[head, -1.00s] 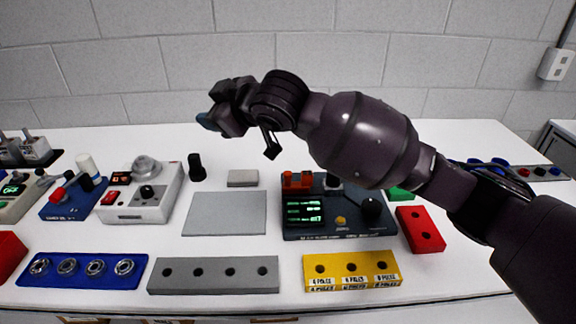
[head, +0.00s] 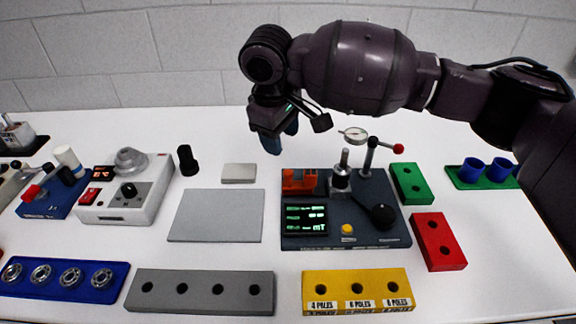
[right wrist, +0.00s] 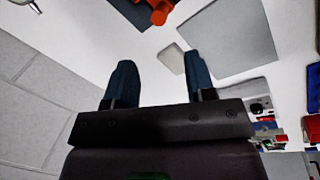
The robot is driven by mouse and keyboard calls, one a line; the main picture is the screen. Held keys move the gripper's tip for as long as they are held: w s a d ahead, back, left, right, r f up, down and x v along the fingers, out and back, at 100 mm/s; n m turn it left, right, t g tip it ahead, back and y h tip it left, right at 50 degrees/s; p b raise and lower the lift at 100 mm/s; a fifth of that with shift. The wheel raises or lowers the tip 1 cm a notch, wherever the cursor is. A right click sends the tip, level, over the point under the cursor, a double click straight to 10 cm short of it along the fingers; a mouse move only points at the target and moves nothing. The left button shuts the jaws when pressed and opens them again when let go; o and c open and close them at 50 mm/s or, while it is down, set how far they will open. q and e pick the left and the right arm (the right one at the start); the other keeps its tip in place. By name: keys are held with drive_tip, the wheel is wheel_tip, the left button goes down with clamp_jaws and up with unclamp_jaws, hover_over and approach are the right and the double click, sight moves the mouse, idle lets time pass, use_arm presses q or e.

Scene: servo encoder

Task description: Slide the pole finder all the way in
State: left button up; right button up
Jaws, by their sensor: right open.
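A dark blue device (head: 350,238) with a green-lit display (head: 305,218) stands right of the table's middle. On its back left is an orange-red slide block (head: 299,181), which I take to be the pole finder; how far in it sits I cannot tell. The right wrist view shows part of an orange-red piece (right wrist: 158,12) at the top. My right gripper (head: 277,137) points down, above and behind the block, slightly left of it. Its blue fingers (right wrist: 158,72) are apart with nothing between them. My left gripper is out of view.
A grey mat (head: 216,215) and small grey plate (head: 239,173) lie left. A yellow pole rack (head: 357,288) is in front.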

sight(287, 171)
drive_tip(key=f, duration=0.3)
drive_tip(key=w+f+b, duration=0.1)
drive_tip(key=f, duration=0.2)
drive_tip(key=d+f+b, duration=0.1)
drive_tip(key=f, duration=0.2)
drive_tip(key=shift+w+d+f, duration=0.1)
drive_tip(key=shift+w+f, duration=0.1)
drive_tip(key=shift+f, duration=0.15)
drive_tip(key=shift+w+f, duration=0.1)
drive_tip(key=shift+f, duration=0.35)
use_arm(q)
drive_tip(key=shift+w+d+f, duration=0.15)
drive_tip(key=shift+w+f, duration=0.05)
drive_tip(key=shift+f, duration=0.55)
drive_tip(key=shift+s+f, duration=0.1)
use_arm(e)
drive_tip(key=shift+c, duration=0.3)
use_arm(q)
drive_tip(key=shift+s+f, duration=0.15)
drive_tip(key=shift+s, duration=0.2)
use_arm(e)
clamp_jaws()
